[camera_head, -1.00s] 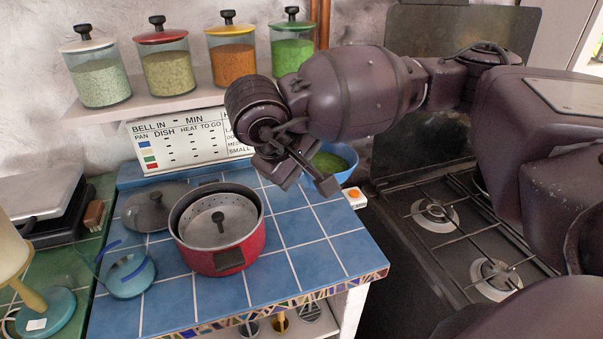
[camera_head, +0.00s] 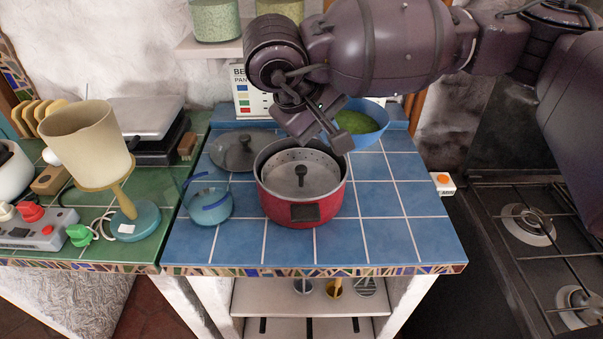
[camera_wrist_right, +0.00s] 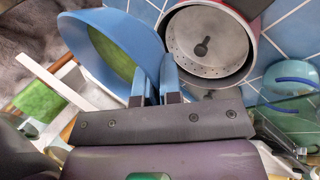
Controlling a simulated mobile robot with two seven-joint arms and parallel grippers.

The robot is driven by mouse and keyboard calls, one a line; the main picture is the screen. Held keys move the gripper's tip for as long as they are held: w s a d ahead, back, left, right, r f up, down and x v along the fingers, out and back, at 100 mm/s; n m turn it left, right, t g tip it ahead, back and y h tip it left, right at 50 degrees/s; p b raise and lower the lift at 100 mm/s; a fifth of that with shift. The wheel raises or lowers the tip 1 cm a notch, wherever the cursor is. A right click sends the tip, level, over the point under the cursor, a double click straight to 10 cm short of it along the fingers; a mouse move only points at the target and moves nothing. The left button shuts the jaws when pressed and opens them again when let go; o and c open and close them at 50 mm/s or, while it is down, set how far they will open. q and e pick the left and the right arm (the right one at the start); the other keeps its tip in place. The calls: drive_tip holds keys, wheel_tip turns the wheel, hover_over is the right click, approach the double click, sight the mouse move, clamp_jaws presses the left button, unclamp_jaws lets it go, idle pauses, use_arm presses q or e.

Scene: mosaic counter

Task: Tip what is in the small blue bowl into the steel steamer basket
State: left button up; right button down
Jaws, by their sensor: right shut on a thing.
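The small blue bowl (camera_head: 375,137) holds green contents (camera_head: 355,122). My right gripper (camera_head: 325,132) is shut on its rim, holding it up behind and to the right of the pot in the head view. The right wrist view shows the bowl (camera_wrist_right: 82,52) beside my right fingers (camera_wrist_right: 156,88), contents still inside. The steel steamer basket (camera_head: 285,183), perforated with a dark centre knob, sits inside a red pot (camera_head: 275,207). It also shows in the right wrist view (camera_wrist_right: 190,50), apart from the bowl. My left gripper is not in view.
A dark-knobbed lid (camera_head: 225,152) lies left of the pot. A blue glass vessel (camera_head: 210,205) stands to its front left. A sign (camera_head: 243,100) and jar shelf (camera_head: 205,47) are behind. The blue tiles right of the pot (camera_head: 405,205) are clear. A stove (camera_head: 500,210) is at right.

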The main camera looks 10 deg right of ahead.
drive_tip(key=w+a+f+m+g+b, duration=0.1)
drive_tip(key=w+a+f+m+g, duration=0.1)
drive_tip(key=w+a, duration=0.4)
drive_tip(key=w+a+f+m+g+b, duration=0.1)
drive_tip(key=w+a+f+m+g, duration=0.1)
drive_tip(key=w+a+m, duration=0.3)
drive_tip(key=w+a, duration=0.1)
drive_tip(key=a, duration=0.3)
drive_tip(key=shift+w+h, duration=0.3)
drive_tip(key=shift+w, duration=0.1)
